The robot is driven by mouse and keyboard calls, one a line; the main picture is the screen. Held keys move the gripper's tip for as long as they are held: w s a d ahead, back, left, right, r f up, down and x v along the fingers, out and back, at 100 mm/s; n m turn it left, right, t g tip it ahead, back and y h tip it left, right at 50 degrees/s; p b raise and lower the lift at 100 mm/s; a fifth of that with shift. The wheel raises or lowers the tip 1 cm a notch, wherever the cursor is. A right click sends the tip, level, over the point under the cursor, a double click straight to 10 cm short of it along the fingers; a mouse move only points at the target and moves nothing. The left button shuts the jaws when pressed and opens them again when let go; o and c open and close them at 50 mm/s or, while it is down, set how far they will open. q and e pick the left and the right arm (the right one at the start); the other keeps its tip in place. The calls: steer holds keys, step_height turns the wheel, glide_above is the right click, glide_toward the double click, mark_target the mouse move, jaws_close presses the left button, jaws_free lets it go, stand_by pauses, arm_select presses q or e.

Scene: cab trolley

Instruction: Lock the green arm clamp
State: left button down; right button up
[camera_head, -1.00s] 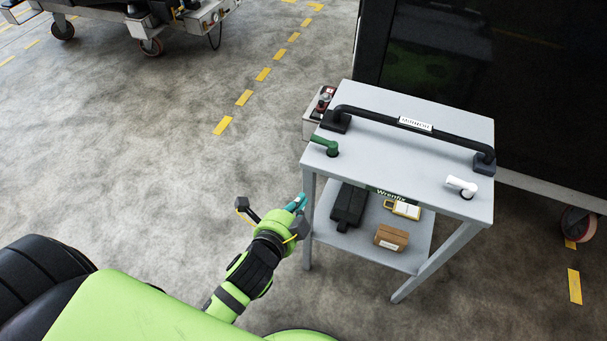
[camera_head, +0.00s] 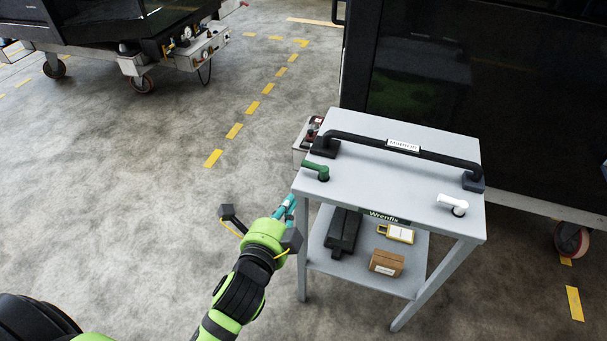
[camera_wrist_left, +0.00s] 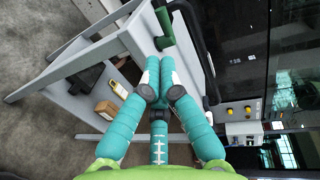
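The green arm clamp (camera_head: 317,171) stands at the left end of the grey trolley's top (camera_head: 385,185), its handle pointing left in the head view. It also shows at the top of the left wrist view (camera_wrist_left: 164,28), just beyond my fingertips. My left gripper (camera_head: 288,207), with teal fingers, is left of the trolley's near left corner and below the clamp. In the left wrist view its fingers (camera_wrist_left: 158,76) point toward the clamp, with their tips close together. Nothing shows between them, and whether they are shut is unclear. My right gripper is out of view.
A black bar (camera_head: 400,147) spans the trolley top behind the clamp. A white clamp (camera_head: 453,203) stands at the right end. The lower shelf holds a brown box (camera_head: 386,262), a yellow item (camera_head: 396,233) and a black item (camera_head: 343,230). A large dark cabinet (camera_head: 480,90) stands behind.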

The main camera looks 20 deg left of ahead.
mark_target(303, 186)
arm_select(q)
steer(key=w, duration=0.3)
steer(key=w+f, duration=0.1)
steer(key=w, duration=0.3)
steer(key=w+f, duration=0.1)
steer(key=w, duration=0.2)
steer(key=shift+w, duration=0.4)
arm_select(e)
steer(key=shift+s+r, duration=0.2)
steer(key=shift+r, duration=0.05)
arm_select(q)
steer(key=shift+p, duration=0.35)
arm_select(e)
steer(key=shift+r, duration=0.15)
